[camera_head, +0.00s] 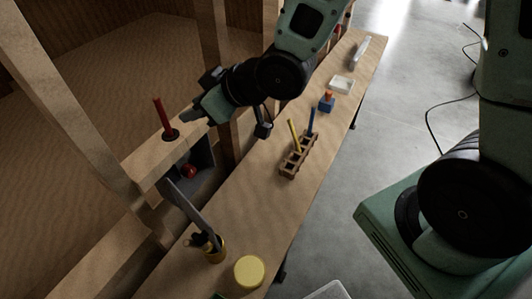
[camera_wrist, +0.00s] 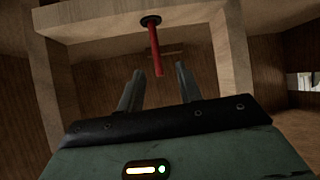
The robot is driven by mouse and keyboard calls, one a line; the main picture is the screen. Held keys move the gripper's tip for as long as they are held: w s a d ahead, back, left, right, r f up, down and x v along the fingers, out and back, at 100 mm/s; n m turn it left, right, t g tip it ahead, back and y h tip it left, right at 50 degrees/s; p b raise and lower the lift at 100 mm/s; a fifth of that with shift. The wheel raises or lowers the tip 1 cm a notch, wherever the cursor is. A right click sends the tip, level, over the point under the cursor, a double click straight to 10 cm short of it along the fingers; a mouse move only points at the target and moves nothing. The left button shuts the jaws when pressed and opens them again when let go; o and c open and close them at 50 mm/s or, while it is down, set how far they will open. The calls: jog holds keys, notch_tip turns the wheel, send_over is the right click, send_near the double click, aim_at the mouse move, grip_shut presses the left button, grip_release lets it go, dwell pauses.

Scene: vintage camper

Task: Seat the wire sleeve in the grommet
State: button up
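The red wire sleeve (camera_head: 162,115) stands nearly upright in the black ring grommet (camera_head: 173,136) on a wooden crosspiece (camera_head: 150,158). How deep it sits in the ring is hidden. In the wrist view, the sleeve (camera_wrist: 156,50) runs from the grommet (camera_wrist: 151,20) toward the space between my fingertips. My gripper (camera_head: 186,118) is just right of the sleeve in the head view, with a small gap between them. In the wrist view, my gripper (camera_wrist: 158,69) has its two fingers apart with nothing clamped, and the sleeve's free end shows between them.
A grey bracket (camera_head: 203,156) with a red ball (camera_head: 189,171) sits below the crosspiece.

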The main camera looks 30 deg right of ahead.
jog(key=s+d+g+h, duration=0.3)
jog(key=s+g, duration=0.1)
jog(key=s, duration=0.6)
jog(key=s+d+r+m+g+h, duration=0.1)
jog(key=s+d+g+h, duration=0.2)
jog(key=s, duration=0.8)
jog(key=shift+g+h, duration=0.5)
jog(key=shift+h, duration=0.1)
notch_tip(320, 180, down, 5)
jog(key=b, duration=0.5)
jog(key=shift+f, duration=0.15)
